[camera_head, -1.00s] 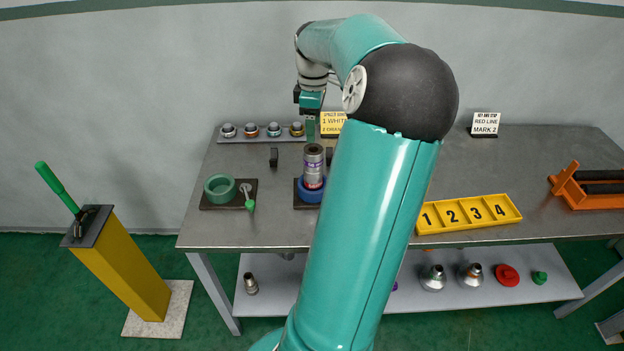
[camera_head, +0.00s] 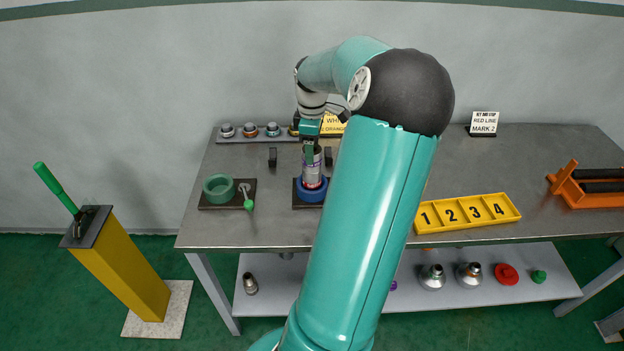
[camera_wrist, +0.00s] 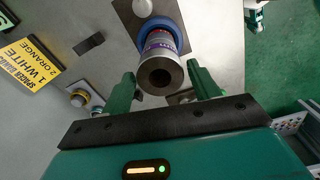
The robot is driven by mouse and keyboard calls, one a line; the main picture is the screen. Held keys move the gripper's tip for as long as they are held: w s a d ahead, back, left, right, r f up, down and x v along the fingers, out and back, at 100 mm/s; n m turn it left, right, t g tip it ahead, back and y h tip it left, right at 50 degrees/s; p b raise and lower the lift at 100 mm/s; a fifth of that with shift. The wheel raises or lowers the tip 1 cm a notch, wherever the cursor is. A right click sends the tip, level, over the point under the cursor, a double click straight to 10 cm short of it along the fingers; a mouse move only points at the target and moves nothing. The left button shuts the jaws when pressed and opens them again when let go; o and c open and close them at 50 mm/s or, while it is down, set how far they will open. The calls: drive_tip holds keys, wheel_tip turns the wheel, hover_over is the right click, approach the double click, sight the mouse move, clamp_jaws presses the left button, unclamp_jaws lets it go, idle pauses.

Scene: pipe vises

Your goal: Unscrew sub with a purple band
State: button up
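The sub with a purple band (camera_head: 313,172) is a grey metal cylinder standing upright in the blue vise (camera_head: 311,195) on the table. In the wrist view, the sub (camera_wrist: 160,73) shows its dark bore end-on, with the purple band (camera_wrist: 158,44) just below the rim. The blue vise collar (camera_wrist: 181,34) is around its lower part. My gripper (camera_head: 310,150) is at the sub's upper end. In the wrist view, its green fingers (camera_wrist: 160,78) are apart, one on each side of the sub, with gaps visible. The gripper is open and holds nothing.
A green vise (camera_head: 219,188) stands left of the blue one. A rack (camera_head: 262,139) with several ringed parts and a yellow sign (camera_head: 334,124) are behind. A numbered yellow tray (camera_head: 468,213) and an orange stand (camera_head: 580,190) are right. Small dark blocks (camera_head: 272,157) stand nearby.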

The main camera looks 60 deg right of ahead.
drive_tip(key=c, duration=0.7)
drive_tip(key=shift+o, duration=0.2)
drive_tip(key=n, duration=1.3)
drive_tip(key=shift+n, duration=0.7)
drive_tip(key=n, duration=0.4)
drive_tip(key=shift+r, duration=0.1)
drive_tip(key=n, duration=0.4)
drive_tip(key=shift+n, duration=0.6)
